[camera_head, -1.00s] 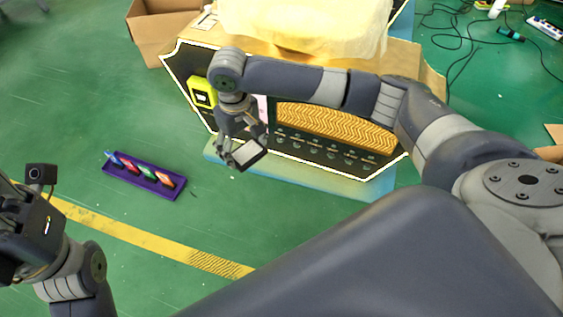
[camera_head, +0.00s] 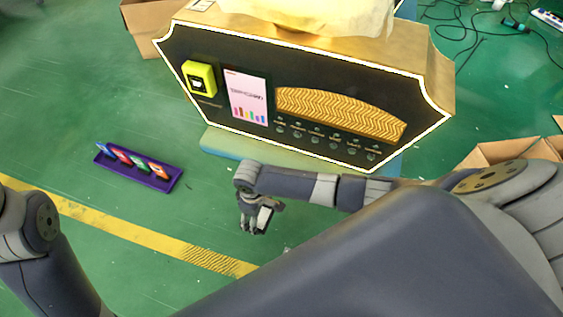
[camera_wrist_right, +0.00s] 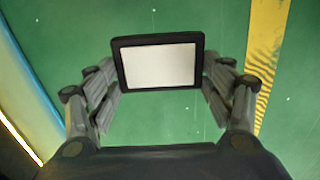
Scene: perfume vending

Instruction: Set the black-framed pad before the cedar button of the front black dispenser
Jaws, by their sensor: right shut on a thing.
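The black-framed pad, with a white face, shows in the right wrist view (camera_wrist_right: 160,64) between the fingers of my right gripper (camera_wrist_right: 160,80). In the head view the pad (camera_head: 264,219) is small and tilted at the end of my right gripper (camera_head: 254,222), held over the green floor in front of the dispenser. The black dispenser (camera_head: 230,52) has a row of small round buttons (camera_head: 317,140) below a gold zigzag panel (camera_head: 340,112). Their labels are too small to read, so I cannot tell which is cedar. My left gripper is out of view.
A purple tray (camera_head: 135,174) with several coloured cards lies on the floor at left. A yellow box (camera_head: 199,79) and a pink poster (camera_head: 246,98) are on the dispenser's front. A pale blue base (camera_head: 225,143) juts out below. Open floor lies between.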

